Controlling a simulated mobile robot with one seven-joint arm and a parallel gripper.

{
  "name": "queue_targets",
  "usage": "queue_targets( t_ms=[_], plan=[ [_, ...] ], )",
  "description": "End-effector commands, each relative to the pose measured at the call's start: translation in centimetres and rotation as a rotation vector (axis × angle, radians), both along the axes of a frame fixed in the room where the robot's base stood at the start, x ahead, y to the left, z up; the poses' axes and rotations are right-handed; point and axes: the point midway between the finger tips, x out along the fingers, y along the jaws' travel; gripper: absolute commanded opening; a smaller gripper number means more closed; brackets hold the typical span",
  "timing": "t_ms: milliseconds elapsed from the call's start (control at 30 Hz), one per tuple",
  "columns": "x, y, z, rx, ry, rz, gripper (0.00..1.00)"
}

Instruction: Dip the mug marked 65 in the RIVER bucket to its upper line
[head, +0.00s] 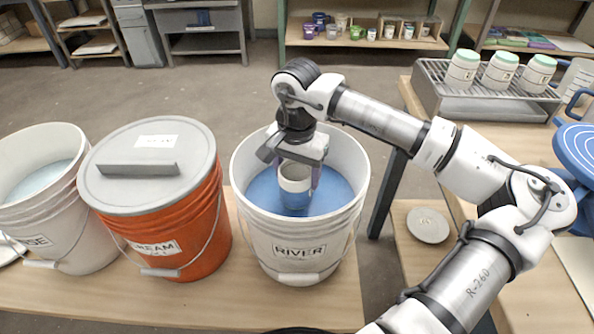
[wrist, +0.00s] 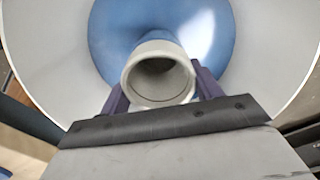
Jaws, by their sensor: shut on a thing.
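My gripper (head: 296,178) is inside the mouth of the RIVER bucket (head: 298,252), shut on a pale mug (head: 294,172). The bucket is white, uncovered and holds blue glaze (head: 337,192). The mug is roughly upright, its open rim facing my wrist camera (wrist: 158,77), with a dark purple finger on each side. Its lower part looks blue; I cannot tell whether that part is under the glaze or coated above it. No number or line is readable on the mug.
An orange bucket with a grey lid (head: 150,197) stands to the left, beside another open white bucket (head: 40,165). Several pale mugs with green rims (head: 502,70) stand on a metal rack (head: 470,104) at upper right. A grey disc (head: 428,225) lies right of the RIVER bucket.

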Motion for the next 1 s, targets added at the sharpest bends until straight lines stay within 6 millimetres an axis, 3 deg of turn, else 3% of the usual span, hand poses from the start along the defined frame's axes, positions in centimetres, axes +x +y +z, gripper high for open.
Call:
queue_targets(
  t_ms=[1000],
  plan=[
    [0.0,0.0,12.0,0.000,-0.001,0.000,0.32]
  ],
)
